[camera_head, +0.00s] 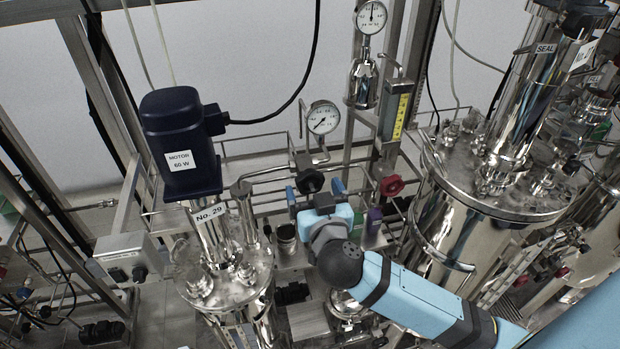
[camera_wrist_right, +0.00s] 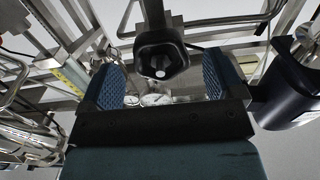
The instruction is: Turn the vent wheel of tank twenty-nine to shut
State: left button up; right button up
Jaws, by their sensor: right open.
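Tank twenty-nine (camera_head: 228,288) is a shiny steel vessel at left of centre in the head view, with a "No. 29" label (camera_head: 211,226) below a dark blue motor. A black handwheel (camera_head: 310,180) is on the pipework right of this tank, below a round gauge; I take it to be the vent wheel. My right gripper (camera_head: 315,189) is open, its blue fingers to either side of the wheel in the picture. In the right wrist view, the black wheel (camera_wrist_right: 160,52) appears between the open fingers (camera_wrist_right: 162,72), with gaps on both sides. Contact is not visible. My left gripper is out of view.
The motor (camera_head: 180,140) stands on tank twenty-nine and also shows at right in the wrist view (camera_wrist_right: 295,85). A pressure gauge (camera_head: 322,117) is above the black wheel. A red handwheel (camera_head: 391,186) and another large tank (camera_head: 465,215) are to the right. Thin pipes crowd the area.

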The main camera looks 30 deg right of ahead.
aim_at(311, 185)
jog(key=shift+x, duration=1.6)
jog(key=c, duration=0.9)
jog(key=shift+p, duration=0.3)
